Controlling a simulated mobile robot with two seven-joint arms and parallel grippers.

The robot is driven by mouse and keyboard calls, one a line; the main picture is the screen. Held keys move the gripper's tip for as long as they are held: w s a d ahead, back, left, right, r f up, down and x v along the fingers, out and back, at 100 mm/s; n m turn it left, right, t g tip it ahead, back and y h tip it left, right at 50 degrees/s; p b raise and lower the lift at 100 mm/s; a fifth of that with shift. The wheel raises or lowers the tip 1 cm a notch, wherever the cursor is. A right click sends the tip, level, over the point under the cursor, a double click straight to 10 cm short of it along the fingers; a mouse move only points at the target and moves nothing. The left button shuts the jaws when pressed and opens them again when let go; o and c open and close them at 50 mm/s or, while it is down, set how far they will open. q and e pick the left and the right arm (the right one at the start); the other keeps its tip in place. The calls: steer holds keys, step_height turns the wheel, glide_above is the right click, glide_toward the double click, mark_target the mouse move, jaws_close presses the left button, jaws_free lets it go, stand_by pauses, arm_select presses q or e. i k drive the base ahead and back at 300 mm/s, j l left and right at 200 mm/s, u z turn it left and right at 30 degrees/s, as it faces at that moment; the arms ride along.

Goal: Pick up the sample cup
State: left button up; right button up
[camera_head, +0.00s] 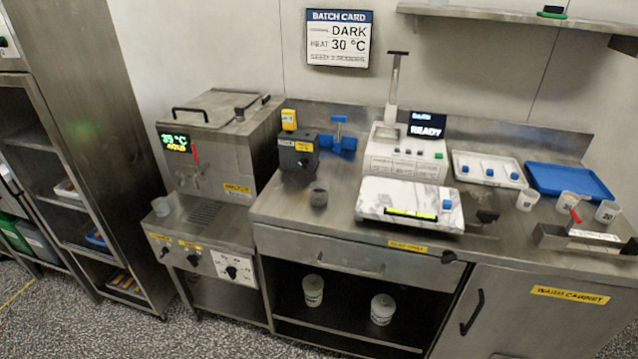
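Neither of my grippers shows in the head view. Several cups stand about, and I cannot tell for sure which one is the sample cup. A small dark grey cup (319,194) stands on the counter, left of the white marble slab.
The steel tank (215,150) reads 39 °C. The marble slab (410,203), a machine reading READY (408,150), a white tray (487,168) and a blue tray (568,181) occupy the counter (290,208). White tubs (313,290) (382,309) stand on the shelf below.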

mark_target(319, 190)
steer(key=i+l+z, duration=0.1)
steer(key=l, duration=0.3)
steer(key=i+l+z, duration=0.15)
steer(key=i+l, duration=0.15)
steer(key=i+l+z, duration=0.1)
steer(key=i+l, duration=0.15)
steer(key=l, duration=0.2)
